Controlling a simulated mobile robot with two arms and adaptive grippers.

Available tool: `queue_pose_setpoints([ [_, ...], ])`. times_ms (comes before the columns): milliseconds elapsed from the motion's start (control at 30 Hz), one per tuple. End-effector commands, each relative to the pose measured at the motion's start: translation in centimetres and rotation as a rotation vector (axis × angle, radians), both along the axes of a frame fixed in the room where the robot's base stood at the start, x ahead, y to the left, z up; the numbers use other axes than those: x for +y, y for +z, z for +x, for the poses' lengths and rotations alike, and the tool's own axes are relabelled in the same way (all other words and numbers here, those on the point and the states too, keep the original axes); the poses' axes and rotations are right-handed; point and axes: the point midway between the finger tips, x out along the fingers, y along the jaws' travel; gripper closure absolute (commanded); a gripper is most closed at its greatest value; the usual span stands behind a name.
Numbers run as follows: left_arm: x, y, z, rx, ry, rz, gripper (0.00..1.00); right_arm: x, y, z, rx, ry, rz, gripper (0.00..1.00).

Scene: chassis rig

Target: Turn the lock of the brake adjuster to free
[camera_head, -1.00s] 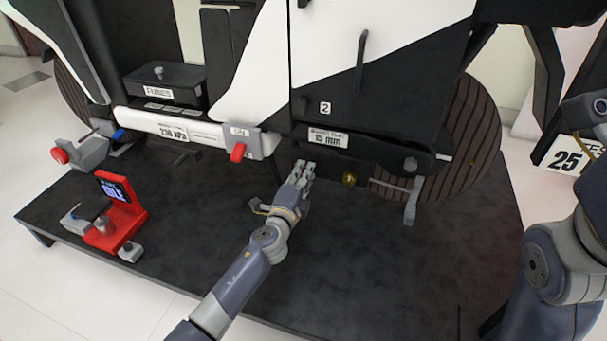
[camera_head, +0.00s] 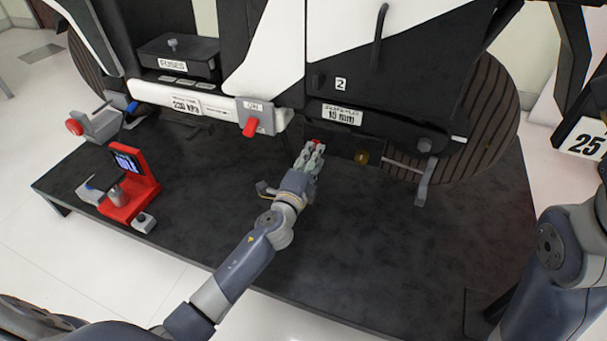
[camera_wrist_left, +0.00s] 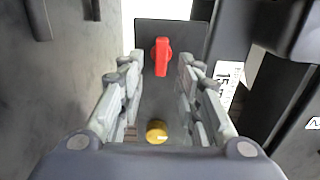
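A red lock handle (camera_wrist_left: 162,57) stands upright on a dark plate in the left wrist view, ahead of my left gripper and between the lines of its fingers. In the head view a bit of red (camera_head: 316,143) shows at the fingertips. A brass knob (camera_wrist_left: 156,131) sits lower in the wrist view; in the head view the knob (camera_head: 361,157) is right of the gripper. My left gripper (camera_head: 312,150) is open, its two fingers (camera_wrist_left: 160,85) apart with a gap to the handle on each side. Contact is not visible. My right gripper is out of view.
A grey crank lever (camera_head: 423,182) hangs at the right by a ribbed disc. A red device (camera_head: 130,190) stands on the dark platform (camera_head: 330,260), whose front middle is clear.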

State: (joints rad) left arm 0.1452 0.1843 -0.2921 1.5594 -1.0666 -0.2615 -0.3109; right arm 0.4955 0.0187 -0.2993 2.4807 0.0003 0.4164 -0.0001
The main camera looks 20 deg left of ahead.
Motion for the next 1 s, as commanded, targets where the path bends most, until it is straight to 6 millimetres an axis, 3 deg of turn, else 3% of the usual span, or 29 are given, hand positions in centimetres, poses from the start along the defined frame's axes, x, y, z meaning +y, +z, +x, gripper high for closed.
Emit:
queue_pose_setpoints([
  [200,0.2,-0.2,-4.9,0.004,0.000,-0.001,0.68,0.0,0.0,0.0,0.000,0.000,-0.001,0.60],
  [400,0.2,-0.1,-7.9,0.002,-0.001,0.000,0.68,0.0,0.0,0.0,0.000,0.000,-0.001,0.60],
  [600,0.3,-0.1,-9.1,0.001,-0.001,0.000,0.68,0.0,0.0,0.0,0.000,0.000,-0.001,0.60],
  [1000,0.3,0.0,-9.2,0.001,-0.001,0.001,0.68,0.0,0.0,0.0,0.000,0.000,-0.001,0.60],
])
